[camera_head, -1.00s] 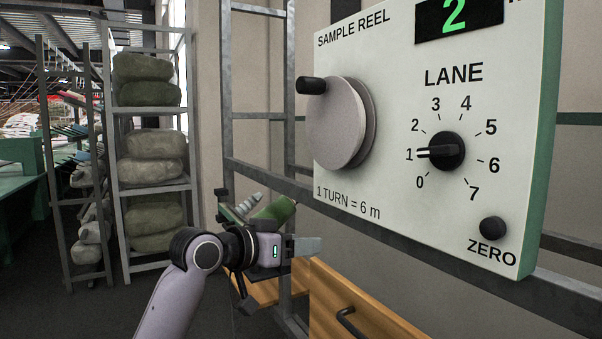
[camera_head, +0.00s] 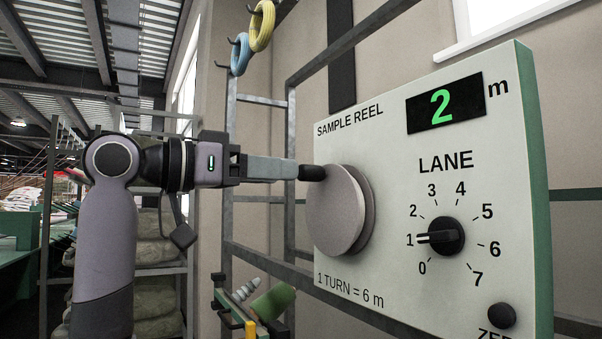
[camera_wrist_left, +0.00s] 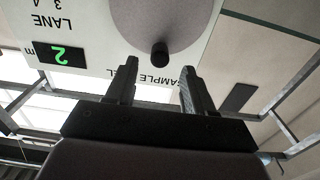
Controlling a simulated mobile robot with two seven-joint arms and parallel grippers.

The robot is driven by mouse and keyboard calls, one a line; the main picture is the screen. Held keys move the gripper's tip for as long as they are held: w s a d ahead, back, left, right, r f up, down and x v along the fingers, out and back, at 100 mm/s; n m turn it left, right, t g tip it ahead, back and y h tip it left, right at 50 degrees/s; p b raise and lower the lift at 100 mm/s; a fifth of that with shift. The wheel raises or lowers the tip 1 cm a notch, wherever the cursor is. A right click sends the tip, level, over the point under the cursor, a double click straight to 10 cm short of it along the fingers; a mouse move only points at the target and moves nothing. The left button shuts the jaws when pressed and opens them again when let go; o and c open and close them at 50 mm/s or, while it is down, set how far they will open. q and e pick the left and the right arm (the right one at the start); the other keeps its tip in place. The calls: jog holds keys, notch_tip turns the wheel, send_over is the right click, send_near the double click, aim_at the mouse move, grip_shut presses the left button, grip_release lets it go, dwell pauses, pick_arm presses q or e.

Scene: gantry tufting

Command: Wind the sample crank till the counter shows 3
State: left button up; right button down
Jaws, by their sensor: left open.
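The sample crank is a grey disc (camera_head: 335,212) on the white panel (camera_head: 380,180), with a black knob (camera_head: 312,173) at its upper left rim. The green counter (camera_head: 445,104) reads 2, with "m" beside it. My left gripper (camera_head: 297,170) points right, its fingertips at the knob in the head view. In the left wrist view the fingers (camera_wrist_left: 155,85) are spread apart, and the knob (camera_wrist_left: 160,54) lies just beyond and between their tips. I cannot tell whether they touch it. The counter shows upside down there (camera_wrist_left: 61,55). My right gripper is not in view.
The lane dial (camera_head: 440,237) points to 1, and the zero button (camera_head: 501,316) is at the panel's lower right. A metal frame (camera_head: 232,200) stands behind and left of the panel. Coloured coils (camera_head: 262,26) hang above. A shelf with sacks (camera_head: 158,245) is behind my left arm.

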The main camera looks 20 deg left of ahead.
aim_at(301, 173)
pick_arm(q)
jog(key=p+x, duration=0.1)
jog(key=x, duration=0.4)
jog(key=shift+w+d, duration=0.1)
grip_shut()
